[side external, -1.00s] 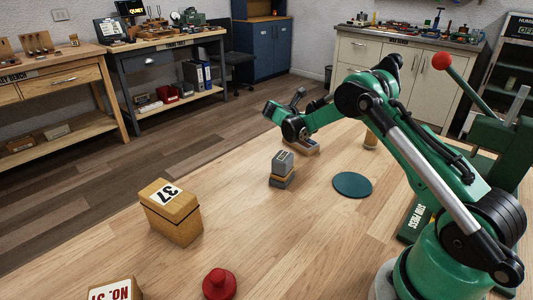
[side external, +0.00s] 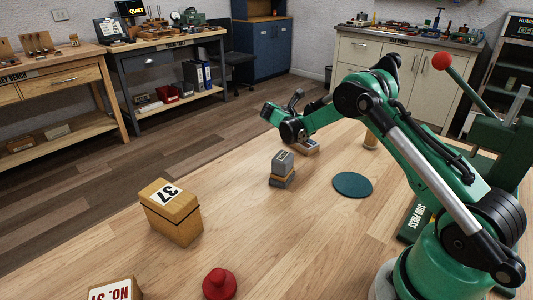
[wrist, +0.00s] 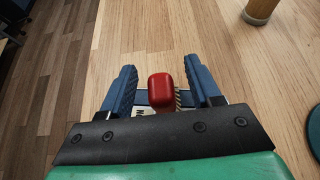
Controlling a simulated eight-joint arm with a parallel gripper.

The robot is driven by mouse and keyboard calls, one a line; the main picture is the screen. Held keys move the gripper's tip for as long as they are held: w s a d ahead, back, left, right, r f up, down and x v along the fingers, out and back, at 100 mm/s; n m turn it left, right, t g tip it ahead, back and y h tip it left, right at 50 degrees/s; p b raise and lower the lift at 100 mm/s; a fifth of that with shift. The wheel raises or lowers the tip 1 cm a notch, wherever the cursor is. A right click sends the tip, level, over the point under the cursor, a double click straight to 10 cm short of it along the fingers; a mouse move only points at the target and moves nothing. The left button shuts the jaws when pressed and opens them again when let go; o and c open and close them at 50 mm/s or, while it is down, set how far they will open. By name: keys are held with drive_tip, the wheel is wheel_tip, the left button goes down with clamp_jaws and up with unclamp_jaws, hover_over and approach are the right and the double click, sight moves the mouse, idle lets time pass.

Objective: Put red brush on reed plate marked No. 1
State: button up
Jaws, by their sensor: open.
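In the wrist view, my gripper (wrist: 160,66) is open, with one blue finger on each side of a red, rounded block-shaped thing (wrist: 161,88), which looks like the red brush. Gaps show between it and both fingers. Just below it in the picture is a pale label (wrist: 144,112) with a letter like "N", probably on the reed plate, and a striped edge. The rest of the plate is hidden by the gripper. In the side view, a low wooden piece with a grey top (side external: 306,147) lies at my wrist; the fingertips are hard to make out there.
On the wooden table stand a box marked 37 (side external: 172,212), a grey block stack (side external: 282,170), a dark green disc (side external: 352,185), a red knobbed piece (side external: 219,284) and a "No. 31"-like box (side external: 115,289). A wooden cylinder (wrist: 260,10) stands beyond my gripper.

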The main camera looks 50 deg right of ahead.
drive_tip(key=s+a+r+m+t+y, duration=0.1)
drive_tip(key=a+r+m+y, duration=0.1)
drive_tip(key=a+r, duration=0.35)
drive_tip(key=s+a+r+m+t+y, duration=0.1)
drive_tip(key=s+a+r+m, duration=0.15)
drive_tip(key=a, duration=0.65)
drive_tip(key=s+a+m+t+y, duration=0.5)
drive_tip(key=s+a+m+y, duration=0.4)
drive_tip(key=s+a+m, duration=0.3)
drive_tip(key=shift+s+a+r+m, duration=0.15)
drive_tip(key=shift+a+r+m, duration=0.15)
drive_tip(key=shift+a+m, duration=0.4)
